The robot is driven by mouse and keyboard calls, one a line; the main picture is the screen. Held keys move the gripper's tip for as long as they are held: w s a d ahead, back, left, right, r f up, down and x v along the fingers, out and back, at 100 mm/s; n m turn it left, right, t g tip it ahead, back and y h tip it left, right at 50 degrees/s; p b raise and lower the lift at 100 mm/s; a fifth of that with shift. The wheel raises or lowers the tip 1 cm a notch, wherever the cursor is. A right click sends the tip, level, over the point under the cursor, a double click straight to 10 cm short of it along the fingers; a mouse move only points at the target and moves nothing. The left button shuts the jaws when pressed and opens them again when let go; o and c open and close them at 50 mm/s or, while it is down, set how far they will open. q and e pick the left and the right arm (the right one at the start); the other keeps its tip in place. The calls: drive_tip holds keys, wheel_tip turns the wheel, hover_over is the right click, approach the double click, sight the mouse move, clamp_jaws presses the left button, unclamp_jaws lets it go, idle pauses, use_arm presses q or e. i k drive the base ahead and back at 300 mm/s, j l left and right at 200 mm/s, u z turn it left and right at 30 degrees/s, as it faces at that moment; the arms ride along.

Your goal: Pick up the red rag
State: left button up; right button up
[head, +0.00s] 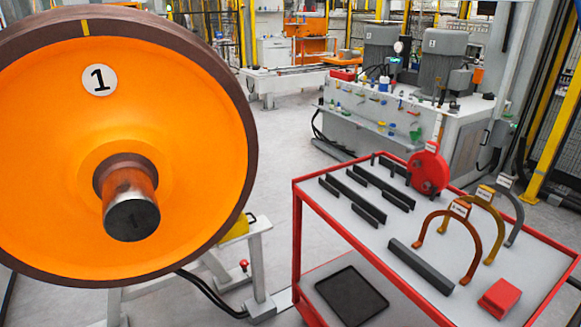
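The red rag (499,298) looks like a small folded red block. It lies on the grey top of the red-framed cart (345,223), near its front right corner. Nothing covers it. Neither of my grippers shows in the head view.
A long dark bar (420,267) lies left of the rag. Arched gauges (450,212) stand behind it, with a red round tool (428,172) farther back. A large orange wheel (60,160) marked 1 fills the left side. Grey floor (290,140) is free between wheel and cart.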

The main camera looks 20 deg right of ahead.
sight(499, 300)
drive_tip(key=z, duration=1.95)
